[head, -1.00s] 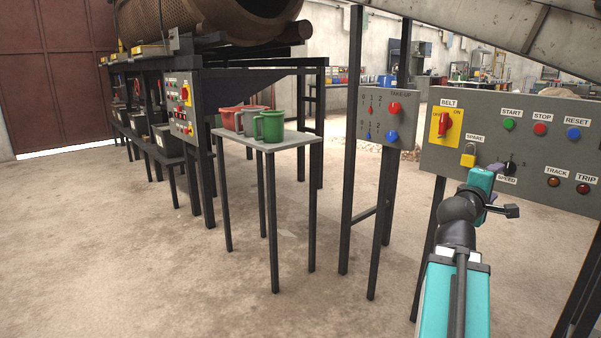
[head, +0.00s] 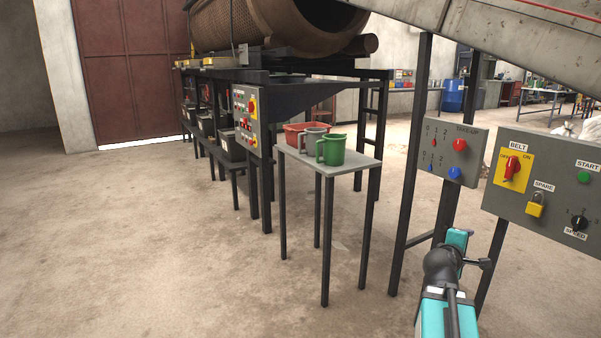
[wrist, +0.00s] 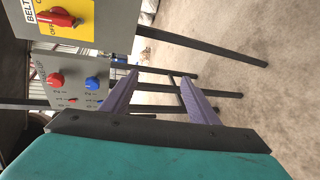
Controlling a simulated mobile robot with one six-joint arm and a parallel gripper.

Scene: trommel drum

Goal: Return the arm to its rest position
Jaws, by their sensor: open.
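My arm rises from the bottom right of the head view, teal with a black wrist. My gripper shows in the wrist view (wrist: 157,92) as two purple fingers, spread apart with nothing between them. In the head view the fingers are mostly hidden behind the wrist. The belt panel (head: 548,215), with its red switch on a yellow plate, stands to the right of the wrist. It also shows at the top left of the wrist view (wrist: 100,38). The gripper touches nothing that I can see.
The take-up panel (head: 448,135) on dark posts stands behind my wrist. A small grey table (head: 345,165) holds a red container (head: 297,135), a grey jug (head: 312,143) and a green jug (head: 332,150). The trommel drum (head: 270,25) is behind. Floor at left is clear.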

